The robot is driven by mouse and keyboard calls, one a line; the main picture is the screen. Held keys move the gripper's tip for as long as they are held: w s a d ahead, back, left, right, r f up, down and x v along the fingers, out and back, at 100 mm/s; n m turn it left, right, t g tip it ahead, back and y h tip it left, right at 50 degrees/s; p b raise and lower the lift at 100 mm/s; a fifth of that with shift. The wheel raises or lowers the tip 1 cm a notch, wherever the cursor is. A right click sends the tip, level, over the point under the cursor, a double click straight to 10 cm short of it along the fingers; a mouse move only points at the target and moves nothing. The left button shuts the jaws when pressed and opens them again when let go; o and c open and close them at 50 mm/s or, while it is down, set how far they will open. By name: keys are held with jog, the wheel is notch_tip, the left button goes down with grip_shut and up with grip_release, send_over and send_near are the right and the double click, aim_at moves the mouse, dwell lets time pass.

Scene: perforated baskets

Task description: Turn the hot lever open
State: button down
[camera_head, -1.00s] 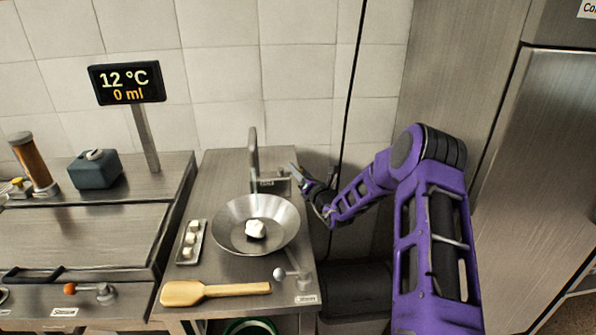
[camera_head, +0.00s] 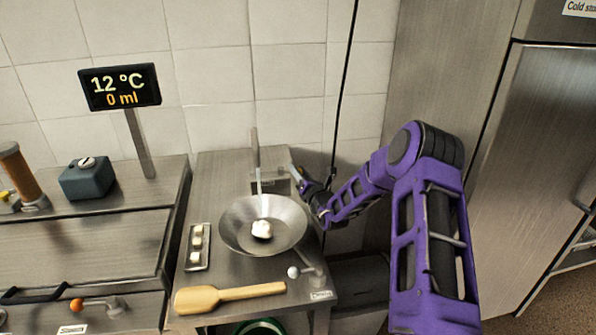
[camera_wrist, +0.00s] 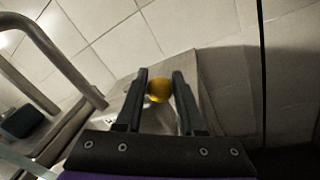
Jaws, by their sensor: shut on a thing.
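A yellow-orange ball knob (camera_wrist: 159,90), apparently the end of the hot lever, sits between the two dark fingers of my gripper (camera_wrist: 160,88) in the wrist view. The fingers are shut on it. In the head view my gripper (camera_head: 302,184) is at the right side of the tap (camera_head: 256,152), behind the pan. The knob and the lever's angle cannot be made out there. A thin pale stream (camera_head: 259,181) shows under the tap, above the pan (camera_head: 238,232). The display (camera_head: 119,87) reads 12 °C and 0 ml.
The metal pan holds a white lump (camera_head: 262,229). A small tray (camera_head: 190,267) with white pieces lies left of it, and a wooden paddle (camera_head: 225,295) in front. The tiled wall is close behind the tap.

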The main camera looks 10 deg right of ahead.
jog(key=shift+s+a+f, duration=0.2)
jog(key=shift+a+f, duration=0.05)
jog(key=shift+f, duration=0.3)
jog(key=c, duration=0.6)
grip_release()
jog(key=shift+o, duration=0.3)
jog(key=shift+r, duration=0.1)
jog(key=s+d, duration=0.1)
jog(key=s, duration=0.7)
jog(key=s+d, duration=0.2)
jog(key=s, duration=0.7)
jog(key=shift+d+r, duration=0.2)
jog(key=shift+d, duration=0.05)
